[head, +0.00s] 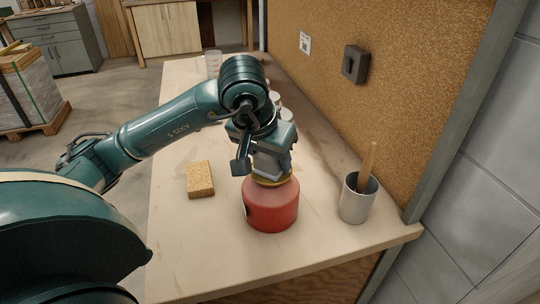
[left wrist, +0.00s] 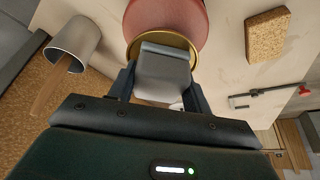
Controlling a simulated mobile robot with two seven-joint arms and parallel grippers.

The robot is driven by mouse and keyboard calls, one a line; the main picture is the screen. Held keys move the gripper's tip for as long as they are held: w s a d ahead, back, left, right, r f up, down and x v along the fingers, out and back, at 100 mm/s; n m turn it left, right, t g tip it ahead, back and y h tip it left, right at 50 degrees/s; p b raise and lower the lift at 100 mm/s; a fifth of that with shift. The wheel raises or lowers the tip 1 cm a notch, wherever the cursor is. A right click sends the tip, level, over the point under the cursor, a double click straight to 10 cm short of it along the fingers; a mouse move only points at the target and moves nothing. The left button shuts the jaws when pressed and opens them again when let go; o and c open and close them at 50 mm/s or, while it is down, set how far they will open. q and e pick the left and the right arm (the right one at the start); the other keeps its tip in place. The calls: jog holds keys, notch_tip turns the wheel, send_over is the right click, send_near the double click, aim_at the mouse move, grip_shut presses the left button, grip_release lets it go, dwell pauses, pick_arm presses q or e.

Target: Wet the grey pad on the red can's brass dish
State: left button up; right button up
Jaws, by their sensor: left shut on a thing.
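The red can (head: 271,207) stands upright on the workbench, with the round brass dish (head: 288,181) on its top. The can (left wrist: 166,12) and the dish's rim (left wrist: 132,50) also show in the left wrist view. My left gripper (head: 268,165) points down over the dish. It is shut on the grey pad (left wrist: 163,72), which sits between the two fingers. The pad's far end overlaps the brass dish in the left wrist view; I cannot tell whether it presses on it. My arm and gripper hide part of the dish in the head view. My right gripper is not in view.
A cork-coloured block (head: 200,179) lies left of the can. A grey cup (head: 355,200) with a wooden stick stands to the right, near the cork-covered wall. Several pale containers (head: 286,114) stand behind my arm. The bench front is clear.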

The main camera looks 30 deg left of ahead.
pick_arm(q)
jog(key=shift+f, duration=0.1)
jog(key=shift+r+p, duration=1.3)
jog(key=shift+r, duration=0.7)
jog(key=shift+r+p, duration=0.95)
jog(key=shift+r, duration=0.65)
